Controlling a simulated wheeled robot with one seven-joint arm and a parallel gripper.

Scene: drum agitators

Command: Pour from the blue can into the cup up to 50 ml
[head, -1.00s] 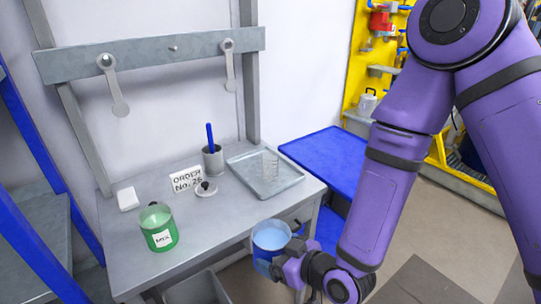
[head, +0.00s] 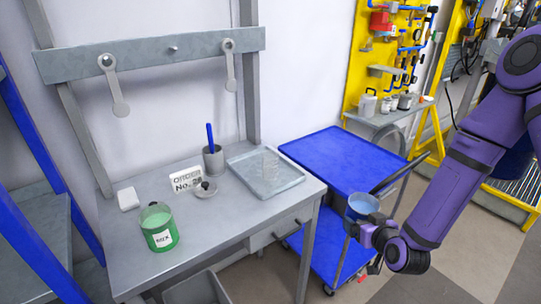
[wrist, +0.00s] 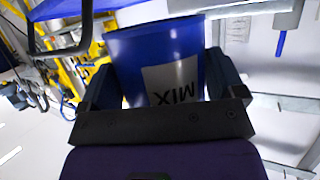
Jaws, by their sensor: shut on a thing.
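The blue can (head: 362,207) is open at the top, with light blue liquid inside. It is off the table, beside the blue cart at the right in the head view. My gripper (head: 372,226) is shut on the blue can. In the wrist view the can (wrist: 190,45) sits between the two fingers, its "MIX" label upside down. The clear measuring cup (head: 268,165) stands on the metal tray (head: 290,181) on the table, faint against it. My gripper and the can are to the right of the cup and apart from it.
A green can (head: 158,228) of green liquid stands at the table's (head: 215,235) left front. An order sign (head: 186,180), a lid (head: 206,190) and a pot with a blue-handled tool (head: 213,158) stand behind. A blue cart (head: 345,160) is to the right.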

